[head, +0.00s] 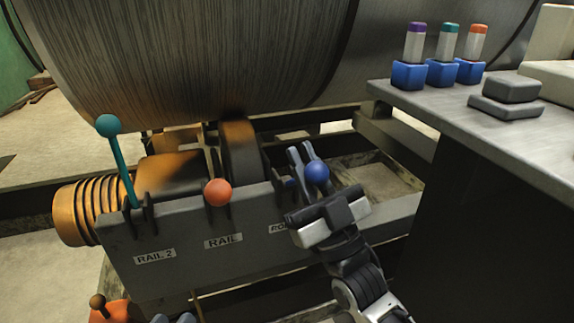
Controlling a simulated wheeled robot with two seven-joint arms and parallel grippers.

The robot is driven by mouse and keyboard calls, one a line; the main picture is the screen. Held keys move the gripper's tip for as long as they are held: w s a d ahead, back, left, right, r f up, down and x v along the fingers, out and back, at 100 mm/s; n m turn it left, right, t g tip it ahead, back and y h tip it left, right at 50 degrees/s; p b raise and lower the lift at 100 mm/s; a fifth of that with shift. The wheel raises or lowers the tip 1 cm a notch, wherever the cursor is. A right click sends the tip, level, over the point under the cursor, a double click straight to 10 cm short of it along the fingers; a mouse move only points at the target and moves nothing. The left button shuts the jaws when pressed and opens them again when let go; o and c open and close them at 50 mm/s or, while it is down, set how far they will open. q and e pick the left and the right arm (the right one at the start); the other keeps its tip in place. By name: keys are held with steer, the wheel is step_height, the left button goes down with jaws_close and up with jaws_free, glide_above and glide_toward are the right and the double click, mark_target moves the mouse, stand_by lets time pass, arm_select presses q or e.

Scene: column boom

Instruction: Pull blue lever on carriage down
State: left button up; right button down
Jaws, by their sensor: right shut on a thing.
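The blue lever's round knob (317,172) stands at the right end of the grey lever panel (180,259). My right gripper (304,155) comes up from the lower right. Its two fingers are shut on the blue lever beside the knob, and they hide most of its shaft. The gripper body covers part of the label below, so only "RO" can be read. My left gripper (174,318) shows only as two blue-grey fingertips at the bottom edge. They are apart with nothing seen between them; the rest is out of view.
A teal lever (109,126) at "RAIL 2" and an orange lever knob (217,192) at "RAIL" stand left on the panel. A grey table (480,125) with several blue-based switches is at the right.

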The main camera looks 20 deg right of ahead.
arm_select(q)
steer(key=shift+a, duration=0.1)
arm_select(e)
steer(key=shift+s+r+y, duration=0.2)
steer(key=shift+s+y, duration=0.1)
steer(key=shift+s, duration=0.05)
steer(key=c, duration=1.5)
jaws_free()
steer(key=shift+c, duration=0.2)
steer(key=shift+o, duration=0.2)
steer(key=shift+s+r, duration=0.1)
steer(key=shift+s, duration=0.05)
arm_select(q)
steer(key=shift+s, duration=0.15)
steer(key=shift+r, duration=0.1)
arm_select(e)
steer(key=shift+s+f, duration=0.1)
steer(key=shift+f, duration=0.3)
arm_select(q)
steer(key=shift+p, duration=0.3)
arm_select(e)
steer(key=v, duration=1.5)
arm_select(q)
steer(key=shift+f, duration=0.2)
arm_select(e)
steer(key=shift+f, duration=0.1)
